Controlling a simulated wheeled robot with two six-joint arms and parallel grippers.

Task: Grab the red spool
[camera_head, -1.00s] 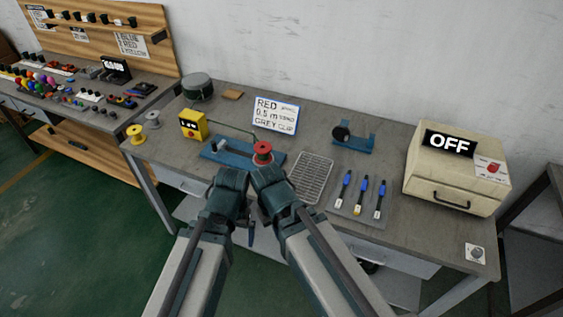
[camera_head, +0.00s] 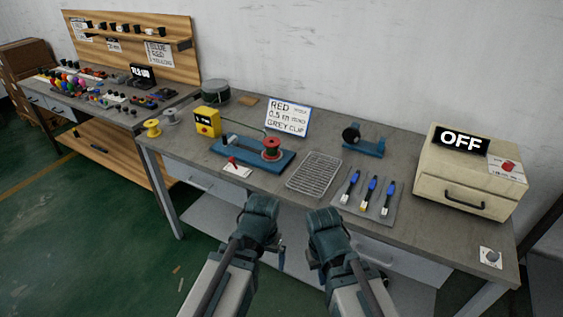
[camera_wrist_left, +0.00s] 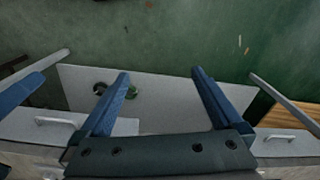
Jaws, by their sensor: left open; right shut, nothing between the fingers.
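The red spool (camera_head: 271,149) stands on the right part of a blue base (camera_head: 252,157) on the workbench. My left gripper (camera_head: 281,258) is in front of the bench, below and apart from the spool, mostly hidden by its own wrist in the head view. In the left wrist view its two fingers (camera_wrist_left: 158,82) are spread and empty, above a lower shelf and the green floor. My right gripper (camera_head: 312,260) is to the right of it, also in front of the bench, shut and empty. The red spool is not visible in the left wrist view.
A yellow spool (camera_head: 152,128) and a grey spool (camera_head: 171,116) stand at the bench's left end. A wire rack (camera_head: 314,173), several blue-handled tools (camera_head: 369,190) and a beige "OFF" box (camera_head: 470,172) are to the right. A sign (camera_head: 287,117) stands behind the red spool.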

